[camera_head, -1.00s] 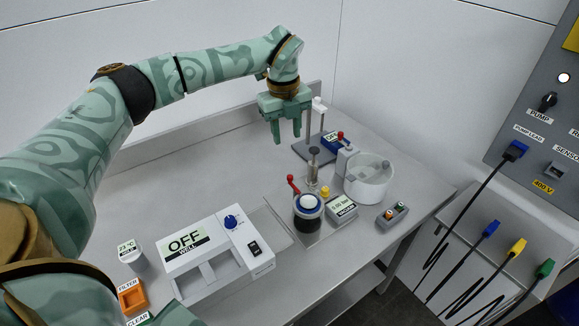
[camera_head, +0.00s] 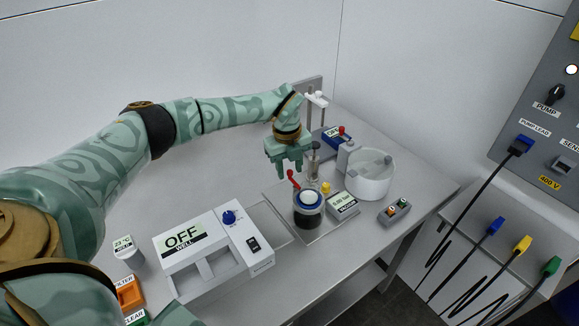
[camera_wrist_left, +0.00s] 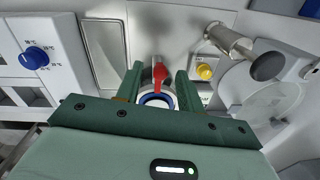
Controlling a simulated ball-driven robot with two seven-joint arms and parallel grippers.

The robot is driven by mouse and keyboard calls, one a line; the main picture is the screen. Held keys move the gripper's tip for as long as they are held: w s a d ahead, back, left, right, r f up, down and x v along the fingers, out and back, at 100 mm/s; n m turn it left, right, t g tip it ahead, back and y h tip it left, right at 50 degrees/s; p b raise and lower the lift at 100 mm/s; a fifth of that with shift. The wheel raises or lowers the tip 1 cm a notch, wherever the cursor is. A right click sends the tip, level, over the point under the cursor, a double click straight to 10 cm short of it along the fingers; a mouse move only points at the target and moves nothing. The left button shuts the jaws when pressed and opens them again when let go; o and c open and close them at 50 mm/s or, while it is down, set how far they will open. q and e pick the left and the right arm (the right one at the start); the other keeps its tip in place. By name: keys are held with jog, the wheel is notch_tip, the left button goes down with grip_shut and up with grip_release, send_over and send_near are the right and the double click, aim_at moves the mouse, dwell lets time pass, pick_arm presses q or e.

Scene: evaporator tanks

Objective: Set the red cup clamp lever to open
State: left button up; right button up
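The red clamp lever (camera_head: 293,178) stands up and tilts at the left of the dark cup (camera_head: 308,218), which has a blue rim and a white top. My left gripper (camera_head: 289,173) is just behind and above the lever, pointing down. In the left wrist view the red lever (camera_wrist_left: 159,76) shows between the two green fingers of the left gripper (camera_wrist_left: 159,73), with gaps on both sides. The fingers are apart and not closed on it. The cup's blue ring (camera_wrist_left: 157,99) is partly hidden by the gripper body. My right gripper is out of view.
A metal post (camera_head: 313,160) and yellow knob (camera_head: 325,187) stand close behind the cup. A vacuum display (camera_head: 343,205) and white round vessel (camera_head: 369,175) are to its right. The well box (camera_head: 205,258) is at the left.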

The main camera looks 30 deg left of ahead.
pick_arm(q)
grip_shut()
jog(key=shift+m, duration=0.4)
jog(key=shift+w+d+r+m+p, duration=0.15)
jog(key=shift+w+m+p, duration=0.15)
jog(key=shift+m+p, duration=0.5)
jog(key=d+m, duration=0.1)
jog(key=m, duration=0.4)
jog(key=w+d+m, duration=0.1)
jog(key=m, duration=0.4)
jog(key=d+m, duration=0.1)
jog(key=m, duration=0.4)
jog(key=shift+w+d+m+g+p, duration=0.15)
jog(key=shift+d+m+g+p, duration=0.15)
jog(key=shift+g, duration=0.1)
